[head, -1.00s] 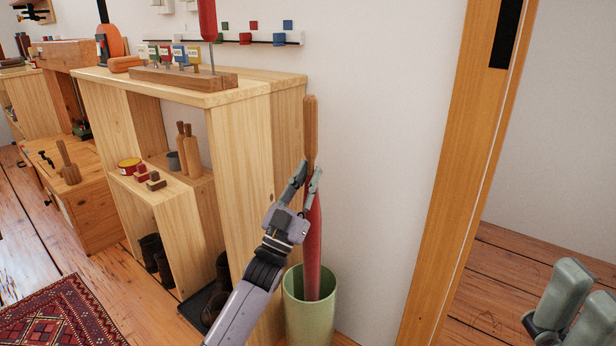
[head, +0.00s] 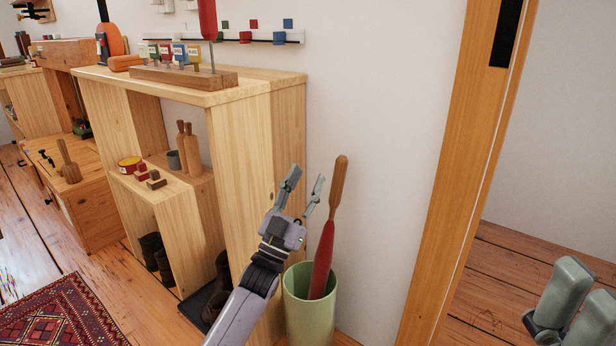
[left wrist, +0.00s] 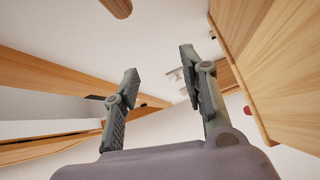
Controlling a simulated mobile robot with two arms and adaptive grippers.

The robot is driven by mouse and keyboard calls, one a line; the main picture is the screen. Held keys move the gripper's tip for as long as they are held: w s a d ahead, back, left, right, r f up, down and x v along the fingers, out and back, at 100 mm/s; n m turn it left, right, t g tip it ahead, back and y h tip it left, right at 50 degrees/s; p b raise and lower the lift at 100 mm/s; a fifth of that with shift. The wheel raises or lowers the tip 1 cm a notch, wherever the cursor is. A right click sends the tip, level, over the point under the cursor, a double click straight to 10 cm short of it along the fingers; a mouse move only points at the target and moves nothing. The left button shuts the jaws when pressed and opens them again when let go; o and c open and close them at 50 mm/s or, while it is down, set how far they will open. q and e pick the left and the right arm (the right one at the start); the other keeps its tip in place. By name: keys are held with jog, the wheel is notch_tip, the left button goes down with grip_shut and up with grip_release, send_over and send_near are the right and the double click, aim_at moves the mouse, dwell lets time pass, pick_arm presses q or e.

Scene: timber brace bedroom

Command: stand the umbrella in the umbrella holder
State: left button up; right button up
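The red umbrella (head: 322,255) with a wooden handle (head: 338,185) stands inside the green umbrella holder (head: 310,318), leaning to the right. Its lower end is hidden by the holder's wall. My left gripper (head: 304,184) is open and empty, just left of the umbrella and apart from its handle. In the left wrist view, the left gripper's fingers (left wrist: 160,88) are spread with nothing between them, and the handle's end (left wrist: 117,6) shows at the top edge. My right gripper (head: 570,300) shows partly at the lower right; its fingertips and opening are not clear.
A wooden shelf unit (head: 255,150) stands directly left of the holder, with boots (head: 152,252) and small items in it. A wooden door frame (head: 455,170) rises to the right. A patterned rug (head: 65,318) lies at lower left.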

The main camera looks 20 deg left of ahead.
pick_arm(q)
jog(key=v, duration=1)
jog(key=shift+s, duration=0.1)
dwell(0.4)
